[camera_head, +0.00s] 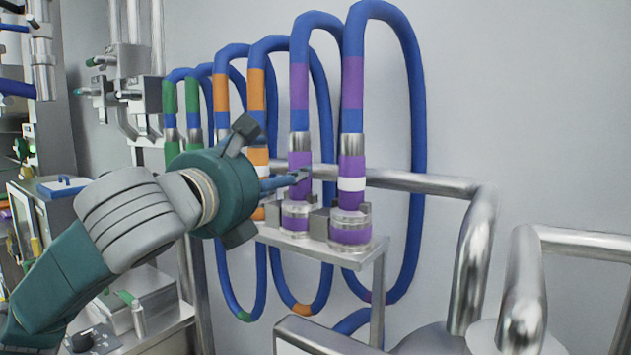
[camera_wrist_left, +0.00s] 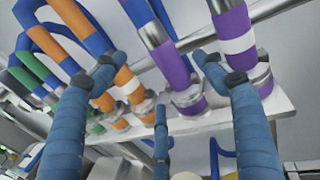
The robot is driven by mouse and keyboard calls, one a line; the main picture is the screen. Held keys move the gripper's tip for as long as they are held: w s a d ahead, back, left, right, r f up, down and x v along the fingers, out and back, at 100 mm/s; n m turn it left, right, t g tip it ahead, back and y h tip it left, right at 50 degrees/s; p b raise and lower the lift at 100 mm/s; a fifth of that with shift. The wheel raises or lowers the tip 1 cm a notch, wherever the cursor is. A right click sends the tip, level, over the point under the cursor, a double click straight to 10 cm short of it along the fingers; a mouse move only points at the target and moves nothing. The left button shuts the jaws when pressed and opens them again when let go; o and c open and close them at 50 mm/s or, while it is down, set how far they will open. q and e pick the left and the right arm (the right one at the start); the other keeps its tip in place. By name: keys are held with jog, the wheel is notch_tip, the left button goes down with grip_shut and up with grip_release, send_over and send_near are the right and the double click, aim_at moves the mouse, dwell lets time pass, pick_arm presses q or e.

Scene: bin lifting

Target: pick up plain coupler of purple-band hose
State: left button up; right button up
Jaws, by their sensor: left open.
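The purple-band hose (camera_head: 352,85) is blue and loops down to two couplers on a metal shelf. Its plain coupler (camera_head: 299,160) is the left one, purple below a metal collar; in the left wrist view it (camera_wrist_left: 172,65) slants between my spread fingers. The other coupler (camera_head: 351,167), with a white stripe, stands to its right and also shows in the left wrist view (camera_wrist_left: 235,35). My left gripper (camera_head: 283,182) is open and empty. One blue finger overlaps the plain coupler in the head view; contact cannot be told. My right gripper is out of view.
Orange-band (camera_head: 257,90) and green-band (camera_head: 169,102) hoses hang close on the left. A horizontal pipe (camera_head: 420,183) runs behind the couplers. The shelf (camera_head: 360,258) is below, and thick metal pipes (camera_head: 475,260) stand at right. The upper right wall is clear.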

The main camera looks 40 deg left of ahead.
aim_at(291, 160)
pick_arm(q)
jog(key=x, duration=0.1)
jog(key=p+x, duration=0.2)
jog(key=shift+w+a+r, duration=0.25)
jog(key=shift+w, duration=0.1)
jog(key=shift+w+a, duration=0.1)
jog(key=shift+w, duration=0.15)
jog(key=p+x, duration=0.3)
jog(key=x, duration=0.1)
jog(key=shift+w+r+p, duration=0.2)
jog(key=shift+p, duration=0.2)
jog(key=shift+w+a+f, duration=0.2)
jog(key=shift+w, duration=0.35)
jog(key=shift+c, duration=0.8)
jog(key=c, duration=1.3)
jog(key=shift+c, duration=0.3)
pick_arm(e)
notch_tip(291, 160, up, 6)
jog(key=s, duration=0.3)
